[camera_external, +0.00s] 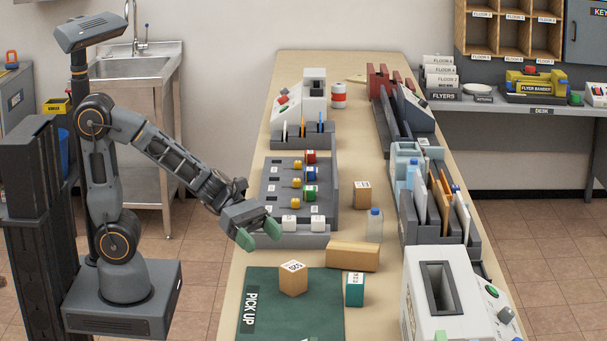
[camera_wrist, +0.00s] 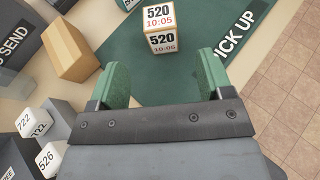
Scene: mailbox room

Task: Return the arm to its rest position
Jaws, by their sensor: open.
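My gripper (camera_external: 258,236) is open and empty, with green fingertips. It hangs above the near left edge of the table, beside the grey peg rack and short of the pick-up mat. My arm reaches out to the right from its base in the external view. In the wrist view my gripper (camera_wrist: 160,85) has its fingers wide apart with nothing between them. A tan box labelled 520 (camera_wrist: 161,31) stands on the green mat beyond the fingertips. The same box shows in the external view (camera_external: 293,279), apart from the gripper.
The green PICK UP mat (camera_external: 305,318) lies at the table's near end. A long tan box (camera_external: 352,257), a teal box (camera_external: 355,290) and a clear bottle (camera_external: 375,225) stand close by. The peg rack (camera_external: 272,180) is behind the gripper. The sink (camera_external: 137,68) stands at the back left.

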